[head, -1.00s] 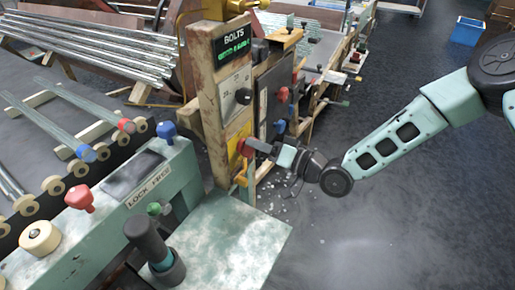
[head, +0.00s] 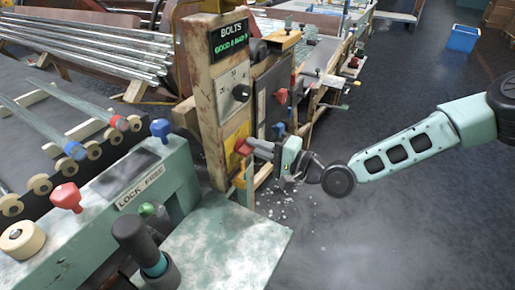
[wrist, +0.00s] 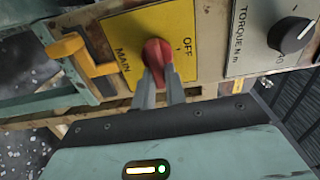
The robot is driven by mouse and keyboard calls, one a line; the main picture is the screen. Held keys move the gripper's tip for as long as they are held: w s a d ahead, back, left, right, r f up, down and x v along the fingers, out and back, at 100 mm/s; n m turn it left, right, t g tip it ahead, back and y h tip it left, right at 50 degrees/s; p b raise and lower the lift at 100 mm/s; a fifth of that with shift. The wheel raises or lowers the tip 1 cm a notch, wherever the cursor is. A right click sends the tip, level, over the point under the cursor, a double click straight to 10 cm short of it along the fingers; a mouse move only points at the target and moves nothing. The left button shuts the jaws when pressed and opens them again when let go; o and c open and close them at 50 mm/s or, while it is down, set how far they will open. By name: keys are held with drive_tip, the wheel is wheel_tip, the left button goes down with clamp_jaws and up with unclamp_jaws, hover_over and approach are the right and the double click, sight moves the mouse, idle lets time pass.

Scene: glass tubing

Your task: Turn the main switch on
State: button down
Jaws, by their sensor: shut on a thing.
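The main switch is a red knob (wrist: 157,53) on a yellow plate (wrist: 118,27) marked MAIN and OFF. In the head view the red knob (head: 242,147) sits low on the rusty cream post, beside its yellow plate (head: 236,133). My gripper (head: 252,146) reaches it from the right. In the wrist view my gripper (wrist: 156,80) has its two grey fingers closed on the knob's sides. The fingers hide the knob's near end. I cannot tell whether the knob stands at OFF.
A torque dial (wrist: 289,35) is beside the yellow plate, and a yellow lever (wrist: 80,52) is on its other side. A green console (head: 80,225) with several knobs stands at left. Open floor (head: 390,230) lies at right.

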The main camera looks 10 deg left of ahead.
idle(0.4)
drive_tip(key=c, duration=1.4)
unclamp_jaws()
drive_tip(key=shift+c, duration=0.2)
drive_tip(key=b+v, duration=0.1)
drive_tip(key=v, duration=1.6)
drive_tip(key=shift+d, duration=0.2)
drive_tip(key=shift+s+f, duration=0.1)
